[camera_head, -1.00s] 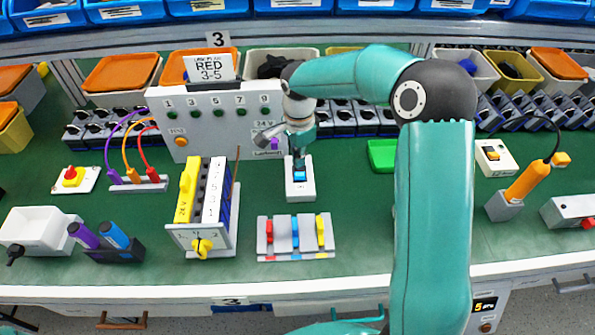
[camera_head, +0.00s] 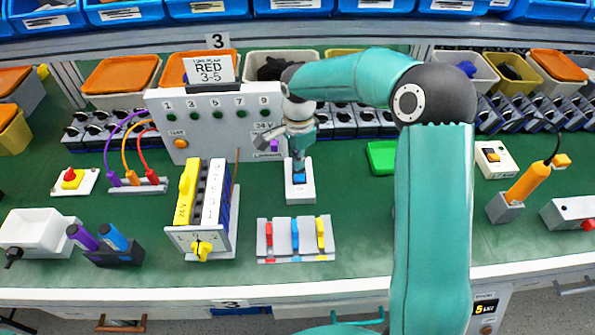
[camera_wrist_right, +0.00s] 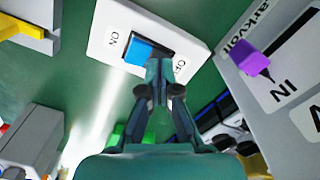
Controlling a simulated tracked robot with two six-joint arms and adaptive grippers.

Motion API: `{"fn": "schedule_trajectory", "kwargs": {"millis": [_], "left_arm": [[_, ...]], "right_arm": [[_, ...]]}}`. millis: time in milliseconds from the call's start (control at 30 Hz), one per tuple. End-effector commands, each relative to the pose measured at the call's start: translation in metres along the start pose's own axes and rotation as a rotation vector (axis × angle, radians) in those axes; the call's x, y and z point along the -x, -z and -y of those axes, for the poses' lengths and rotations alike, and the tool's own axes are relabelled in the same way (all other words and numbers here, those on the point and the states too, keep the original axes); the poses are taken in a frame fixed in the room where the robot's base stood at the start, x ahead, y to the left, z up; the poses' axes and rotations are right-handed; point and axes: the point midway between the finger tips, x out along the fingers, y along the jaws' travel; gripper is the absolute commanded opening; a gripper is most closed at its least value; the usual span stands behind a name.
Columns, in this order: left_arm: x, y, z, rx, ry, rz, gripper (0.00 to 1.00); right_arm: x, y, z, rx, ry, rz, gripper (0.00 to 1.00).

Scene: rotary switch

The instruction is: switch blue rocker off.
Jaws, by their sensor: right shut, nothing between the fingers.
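In the wrist view the tips (camera_wrist_right: 158,68) cover part of the rocker's OFF side; contact cannot be told for certain. My left gripper is not in view.
The grey panel (camera_head: 215,115) with numbered buttons stands just left of the right gripper. A purple piece (camera_wrist_right: 252,57) on it shows close by in the wrist view. Red, blue and yellow switches (camera_head: 295,238) sit in front. Green bench is free to the right of the housing.

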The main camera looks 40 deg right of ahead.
Motion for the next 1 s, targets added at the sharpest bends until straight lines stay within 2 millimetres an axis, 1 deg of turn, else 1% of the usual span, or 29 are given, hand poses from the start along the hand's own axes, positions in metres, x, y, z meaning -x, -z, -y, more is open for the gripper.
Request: {"fn": "schedule_trajectory", "kwargs": {"millis": [33,100,633,767,1000], "left_arm": [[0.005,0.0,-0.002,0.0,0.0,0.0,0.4],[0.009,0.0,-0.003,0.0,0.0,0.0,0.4],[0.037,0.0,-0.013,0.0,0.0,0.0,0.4],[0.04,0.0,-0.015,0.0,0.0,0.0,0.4],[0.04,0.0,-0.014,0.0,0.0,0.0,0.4]], "right_arm": [[0.008,0.0,0.0,0.0,0.002,0.0,0.0],[0.014,0.0,0.0,0.0,0.002,0.0,0.0],[0.056,0.0,0.0,-0.001,0.002,0.0,0.0],[0.062,0.0,0.0,0.0,0.0,0.0,0.0],[0.062,0.0,0.0,0.0,0.0,0.0,0.0]]}}
